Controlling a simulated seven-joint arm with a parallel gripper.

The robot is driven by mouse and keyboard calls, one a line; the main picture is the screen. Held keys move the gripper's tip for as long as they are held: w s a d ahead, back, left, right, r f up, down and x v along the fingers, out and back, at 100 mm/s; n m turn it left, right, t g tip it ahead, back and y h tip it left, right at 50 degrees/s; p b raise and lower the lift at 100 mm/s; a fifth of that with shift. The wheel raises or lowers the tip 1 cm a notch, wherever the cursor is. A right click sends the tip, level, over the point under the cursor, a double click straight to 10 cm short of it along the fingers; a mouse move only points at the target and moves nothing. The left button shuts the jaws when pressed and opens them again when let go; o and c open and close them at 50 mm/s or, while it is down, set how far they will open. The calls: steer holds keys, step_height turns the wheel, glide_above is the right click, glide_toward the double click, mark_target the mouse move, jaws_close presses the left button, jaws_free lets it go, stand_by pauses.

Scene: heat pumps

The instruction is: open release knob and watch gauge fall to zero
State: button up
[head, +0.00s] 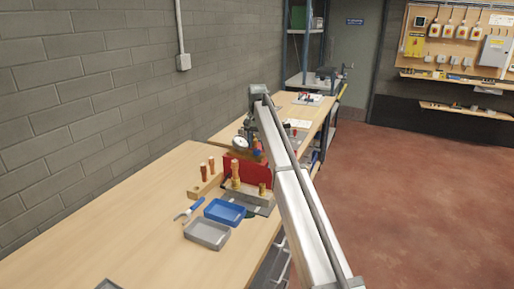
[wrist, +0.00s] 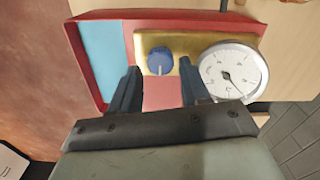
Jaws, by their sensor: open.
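In the wrist view a blue round knob (wrist: 160,61) with a pale pointer line sits on a brass plate (wrist: 188,44). The plate is set in a red case (wrist: 165,95). A round white gauge (wrist: 231,71) is right of the knob. Its dark needle points to the lower right; the numbers are too small to read. My gripper (wrist: 158,68) is open, with its two dark fingers on either side of the knob in the picture. I cannot tell whether they touch it.
The wooden bench (head: 150,205) runs along the grey block wall. Near the case are a blue tray (head: 225,211), a grey tray (head: 207,234), blue-handled pliers (head: 188,210) and several wooden-handled tools. The bench's front left part is mostly clear.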

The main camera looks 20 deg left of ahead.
steer(key=shift+f, duration=0.95)
steer(key=shift+c, duration=0.2)
steer(key=c, duration=0.7)
